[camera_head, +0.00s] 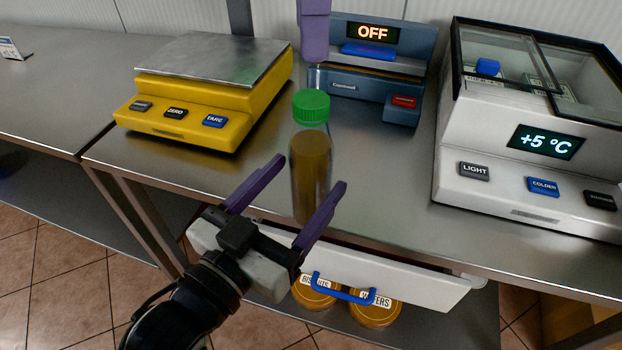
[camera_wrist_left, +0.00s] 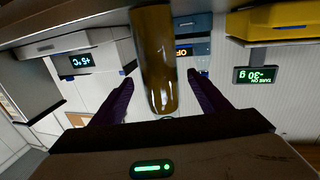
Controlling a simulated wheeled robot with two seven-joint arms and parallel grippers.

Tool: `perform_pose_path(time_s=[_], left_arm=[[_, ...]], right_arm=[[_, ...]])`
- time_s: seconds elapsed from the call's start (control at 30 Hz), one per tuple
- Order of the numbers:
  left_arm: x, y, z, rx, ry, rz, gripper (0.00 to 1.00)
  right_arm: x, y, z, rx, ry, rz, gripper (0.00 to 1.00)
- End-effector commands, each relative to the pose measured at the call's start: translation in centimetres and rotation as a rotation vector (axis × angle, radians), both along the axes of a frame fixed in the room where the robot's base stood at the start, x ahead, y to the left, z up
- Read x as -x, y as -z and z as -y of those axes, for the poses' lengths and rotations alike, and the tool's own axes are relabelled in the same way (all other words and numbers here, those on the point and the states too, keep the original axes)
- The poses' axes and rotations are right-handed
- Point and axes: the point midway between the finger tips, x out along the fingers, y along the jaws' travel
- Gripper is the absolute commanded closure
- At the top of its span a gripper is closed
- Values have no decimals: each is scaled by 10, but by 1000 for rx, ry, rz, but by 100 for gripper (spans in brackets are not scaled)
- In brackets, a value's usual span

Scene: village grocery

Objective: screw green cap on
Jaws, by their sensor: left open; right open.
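A clear bottle (camera_head: 311,165) with brown contents stands upright on the steel counter near its front edge. The green cap (camera_head: 311,106) sits on top of the bottle; whether it is tight I cannot tell. My left gripper (camera_head: 312,172) is open, its two purple fingers reaching up from the front on either side of the bottle, apparently not clamped on it. In the left wrist view the bottle (camera_wrist_left: 157,60) shows upside down between the fingers, and the cap is out of view. My right gripper (camera_head: 314,35) is open above and behind the cap, only partly in view.
A yellow scale (camera_head: 190,122) stands at left. A blue-grey device (camera_head: 360,90) reading OFF stands behind the bottle. A white cooling case (camera_head: 520,170) stands at right. An open white drawer (camera_head: 420,287) with a blue handle juts below the counter, above two round tins.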

Motion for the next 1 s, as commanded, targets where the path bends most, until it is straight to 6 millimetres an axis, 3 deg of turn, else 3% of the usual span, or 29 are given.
perform_pose_path(time_s=[0.2,0.4,0.8,0.87,1.0], left_arm=[[-34,-1,21,0,0,2,31],[-54,0,33,-1,-1,1,31],[-59,0,36,-1,0,-1,31],[-59,0,36,-1,0,-1,37],[-59,0,36,-1,0,-1,61]], right_arm=[[0,0,0,-1,0,0,52],[0,0,0,-1,0,0,52],[0,0,0,-1,0,0,52],[0,0,0,-1,0,0,52],[0,0,0,-1,0,0,52]])
